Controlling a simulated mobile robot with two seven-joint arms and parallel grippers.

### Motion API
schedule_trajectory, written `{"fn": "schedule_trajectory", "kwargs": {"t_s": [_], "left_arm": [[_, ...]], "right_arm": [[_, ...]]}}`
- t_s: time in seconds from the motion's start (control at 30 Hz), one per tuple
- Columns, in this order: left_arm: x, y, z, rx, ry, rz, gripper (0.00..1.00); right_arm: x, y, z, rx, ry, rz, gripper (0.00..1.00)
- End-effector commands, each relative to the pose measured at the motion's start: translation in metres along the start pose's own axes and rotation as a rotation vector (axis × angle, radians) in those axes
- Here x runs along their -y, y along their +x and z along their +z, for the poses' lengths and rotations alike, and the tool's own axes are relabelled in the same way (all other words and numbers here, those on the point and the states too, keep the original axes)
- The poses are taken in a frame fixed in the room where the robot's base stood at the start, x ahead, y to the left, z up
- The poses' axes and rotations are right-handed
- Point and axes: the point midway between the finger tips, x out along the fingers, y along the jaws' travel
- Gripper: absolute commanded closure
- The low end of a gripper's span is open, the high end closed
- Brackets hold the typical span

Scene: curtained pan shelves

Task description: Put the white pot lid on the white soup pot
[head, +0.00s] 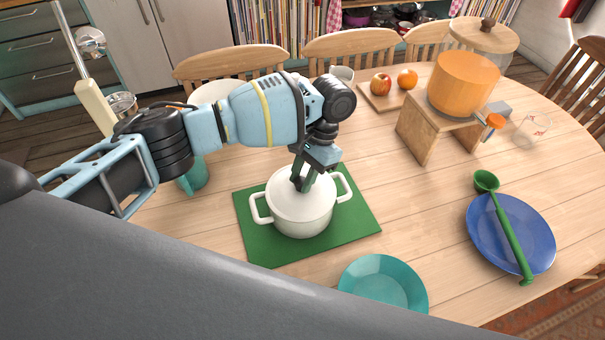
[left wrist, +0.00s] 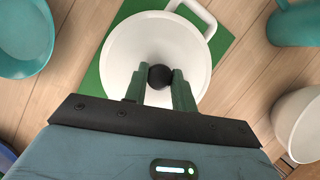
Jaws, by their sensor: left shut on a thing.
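The white soup pot (head: 303,227) stands upright on a green mat (head: 258,248), with a handle on each side. The white pot lid (head: 322,196) covers the pot's mouth; I cannot tell whether it is fully seated or just above the rim. My left gripper (head: 303,182) points down over the lid. In the left wrist view, the gripper (left wrist: 159,78) is shut on the lid's dark round knob, near the middle of the white lid (left wrist: 128,52). One pot handle (left wrist: 207,18) shows beyond it. My right gripper is not in view.
A teal plate (head: 383,284) lies in front of the mat. A blue plate (head: 525,232) with a green ladle (head: 512,235) is at the right. A teal cup (head: 193,177) is left of the mat.

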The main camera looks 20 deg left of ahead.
Motion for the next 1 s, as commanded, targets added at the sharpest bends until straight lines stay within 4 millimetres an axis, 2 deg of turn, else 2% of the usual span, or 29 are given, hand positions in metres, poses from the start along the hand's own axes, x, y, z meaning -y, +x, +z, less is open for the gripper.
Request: {"fn": "schedule_trajectory", "kwargs": {"t_s": [0.2, 0.23, 0.4, 0.73, 0.87, 1.0], "left_arm": [[0.000, 0.002, -0.001, 0.000, 0.001, 0.001, 1.00], [0.000, 0.002, -0.001, 0.000, 0.001, 0.001, 0.70], [0.000, 0.002, -0.001, 0.000, 0.001, 0.001, 0.48], [0.000, 0.000, -0.001, -0.001, 0.000, 0.001, 0.48], [-0.001, -0.015, -0.002, -0.002, 0.001, 0.001, 0.48], [-0.001, -0.037, -0.002, -0.002, 0.001, 0.001, 0.48]], "right_arm": [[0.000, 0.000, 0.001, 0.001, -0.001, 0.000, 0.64], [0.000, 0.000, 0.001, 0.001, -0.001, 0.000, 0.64], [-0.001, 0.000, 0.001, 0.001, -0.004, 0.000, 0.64], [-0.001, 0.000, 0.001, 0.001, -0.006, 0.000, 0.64], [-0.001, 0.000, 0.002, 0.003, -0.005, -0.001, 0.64], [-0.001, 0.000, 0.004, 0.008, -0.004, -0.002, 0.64]]}}
